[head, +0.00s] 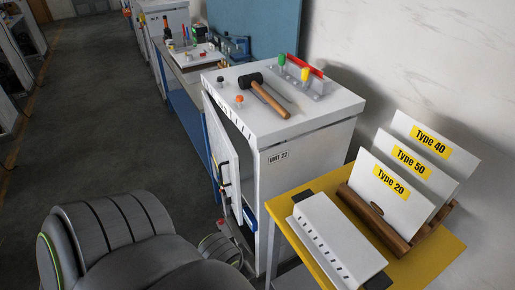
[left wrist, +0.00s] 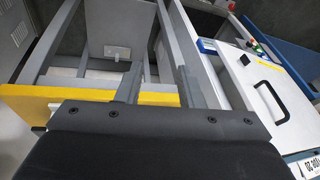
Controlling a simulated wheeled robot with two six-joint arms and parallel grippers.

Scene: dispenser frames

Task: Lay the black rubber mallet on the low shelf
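Beyond the fingers are a yellow edge (left wrist: 45,92) and a grey frame. I cannot tell for sure which surface is the low shelf. My right gripper is not in view.
The cabinet's white door (head: 222,150) stands ajar. A yellow table (head: 440,262) at right holds a white slotted box (head: 335,240) and a wooden rack (head: 383,222) of Type cards. A red bar and coloured knobs share the cabinet top. A blue-framed bench (head: 187,97) stands behind.

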